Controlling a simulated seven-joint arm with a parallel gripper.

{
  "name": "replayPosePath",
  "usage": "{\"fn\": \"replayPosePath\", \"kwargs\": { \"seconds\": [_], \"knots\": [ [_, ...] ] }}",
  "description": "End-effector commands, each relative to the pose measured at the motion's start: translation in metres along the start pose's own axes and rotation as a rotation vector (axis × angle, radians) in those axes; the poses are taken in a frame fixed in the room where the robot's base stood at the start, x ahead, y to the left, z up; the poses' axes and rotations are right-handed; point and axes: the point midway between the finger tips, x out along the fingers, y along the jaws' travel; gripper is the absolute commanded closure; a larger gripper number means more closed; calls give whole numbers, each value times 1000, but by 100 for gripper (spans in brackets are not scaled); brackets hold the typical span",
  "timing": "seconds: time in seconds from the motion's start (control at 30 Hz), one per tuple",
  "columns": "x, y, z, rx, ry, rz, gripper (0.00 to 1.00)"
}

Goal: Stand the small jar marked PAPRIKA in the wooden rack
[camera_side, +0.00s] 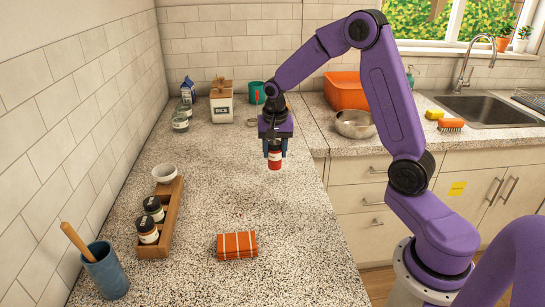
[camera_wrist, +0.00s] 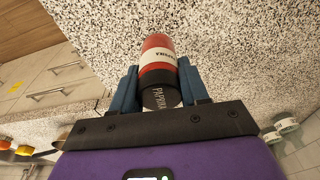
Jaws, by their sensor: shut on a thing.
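The paprika jar (camera_side: 275,160) has a red body, a white label and a black lid. My gripper (camera_side: 274,150) is shut on it near the lid and holds it upright above the counter. In the wrist view, the lid (camera_wrist: 160,98) reads PAPRIKA between the two blue fingers. The wooden rack (camera_side: 174,208) stands on the left of the counter, well left of and nearer the camera than my gripper. Two dark-lidded jars (camera_side: 153,209) (camera_side: 147,231) stand in its near and middle parts; its far part looks empty.
A white bowl (camera_side: 165,174) is at the rack's far end, touching or apart I cannot tell. A blue crock (camera_side: 105,270) with a wooden handle stands near the rack. An orange striped package (camera_side: 237,246) lies front centre. The counter between is clear. A rice canister (camera_side: 221,105) stands behind.

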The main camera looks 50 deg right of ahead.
Motion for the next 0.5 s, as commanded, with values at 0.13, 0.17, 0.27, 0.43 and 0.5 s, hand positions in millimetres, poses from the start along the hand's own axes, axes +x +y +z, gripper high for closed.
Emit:
{"fn": "replayPosePath", "kwargs": {
  "seconds": [0.13,0.17,0.27,0.43,0.5],
  "knots": [
    [-30,12,13,-1,5,-6,87],
    [-36,15,16,-1,5,-6,87],
    [-55,24,25,0,4,-5,87],
    [-72,44,50,-1,3,-4,88],
    [-79,50,59,0,4,-5,88]
  ]
}}
